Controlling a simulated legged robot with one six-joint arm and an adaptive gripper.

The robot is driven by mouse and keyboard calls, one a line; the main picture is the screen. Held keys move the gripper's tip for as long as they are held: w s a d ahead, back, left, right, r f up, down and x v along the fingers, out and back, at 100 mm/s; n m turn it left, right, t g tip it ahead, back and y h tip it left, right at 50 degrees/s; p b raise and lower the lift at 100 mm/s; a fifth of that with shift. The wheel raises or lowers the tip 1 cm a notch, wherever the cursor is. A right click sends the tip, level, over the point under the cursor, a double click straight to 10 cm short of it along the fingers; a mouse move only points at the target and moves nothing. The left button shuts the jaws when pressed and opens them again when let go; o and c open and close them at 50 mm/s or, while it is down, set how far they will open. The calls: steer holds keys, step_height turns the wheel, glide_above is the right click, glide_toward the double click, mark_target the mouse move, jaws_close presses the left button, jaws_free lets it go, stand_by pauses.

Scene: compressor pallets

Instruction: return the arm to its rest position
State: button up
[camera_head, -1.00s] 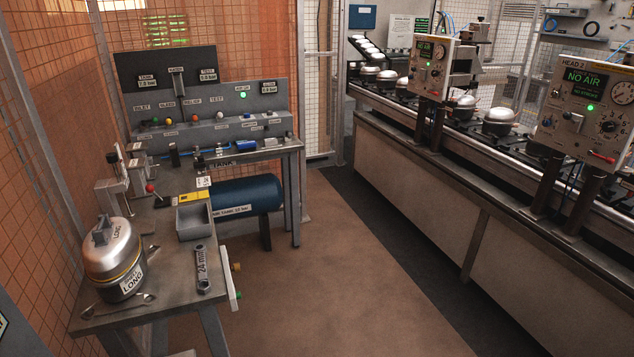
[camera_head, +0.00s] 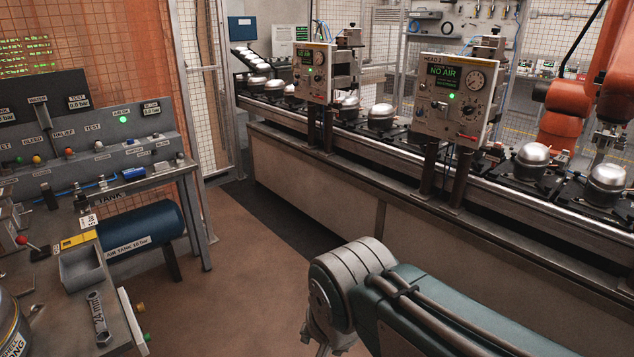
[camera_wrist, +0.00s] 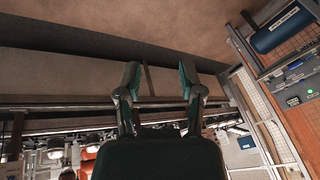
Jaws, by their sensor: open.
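My arm (camera_head: 420,310) shows at the lower middle of the head view, folded over the floor between the bench and the conveyor line. My gripper (camera_wrist: 158,82) shows in the wrist view with its two fingers spread apart. Nothing is between the fingers; the floor and the conveyor's side lie beyond them. In the head view the gripper is mostly hidden, with only a small part of it low beside the arm's rounded joint.
The conveyor (camera_head: 300,170) with silver compressors runs along the right, with two test heads (camera_head: 455,95) showing NO AIR. An orange robot arm (camera_head: 565,105) stands far right. Brown floor (camera_head: 245,290) between is clear.

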steer(key=s+d+f+n+t, duration=0.1)
steer(key=s+d, duration=0.1)
steer(key=d, duration=0.5)
steer(key=s+d+n+h, duration=0.1)
steer(key=s+d+n, duration=0.1)
steer(key=d, duration=0.6)
steer(key=shift+s+d+f+t+h, duration=0.15)
steer(key=shift+s+f+t+h, duration=0.2)
steer(key=shift+s, duration=0.35)
